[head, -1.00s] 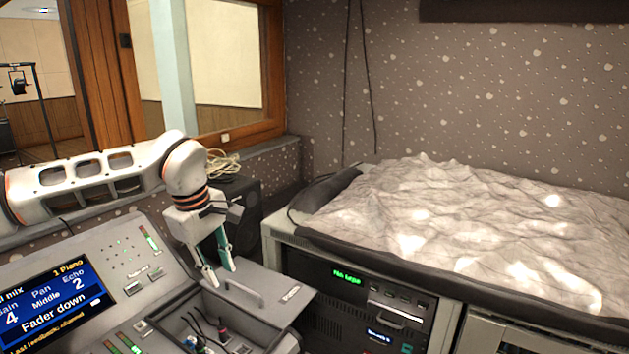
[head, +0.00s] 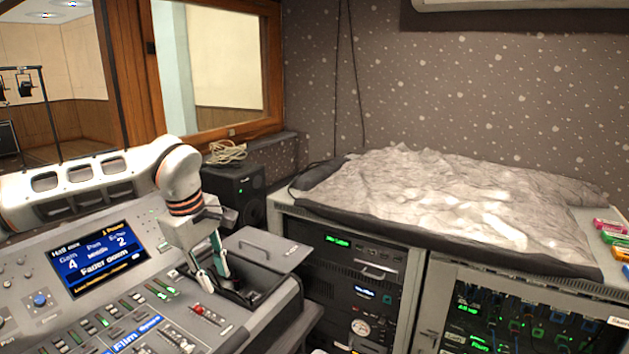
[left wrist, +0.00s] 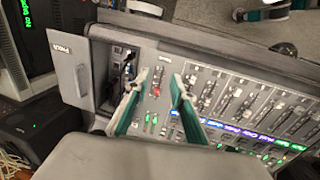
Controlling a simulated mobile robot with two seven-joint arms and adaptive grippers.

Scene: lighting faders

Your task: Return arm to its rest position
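My left arm (head: 178,172) reaches in from the left over the mixing console (head: 40,330). My left gripper (head: 214,284) hangs down with its fingers apart and nothing between them. In the head view it appears in front of the open compartment beside the faders. That red fader also shows in the head view (head: 198,309). Whether a fingertip touches the console I cannot tell.
A raised grey lid (head: 272,245) with a handle stands right of the compartment. The console screen (head: 100,258) is lit. A black speaker (head: 236,190) and coiled cable (head: 226,152) are behind. Racks with a crumpled cover (head: 440,195) fill the right.

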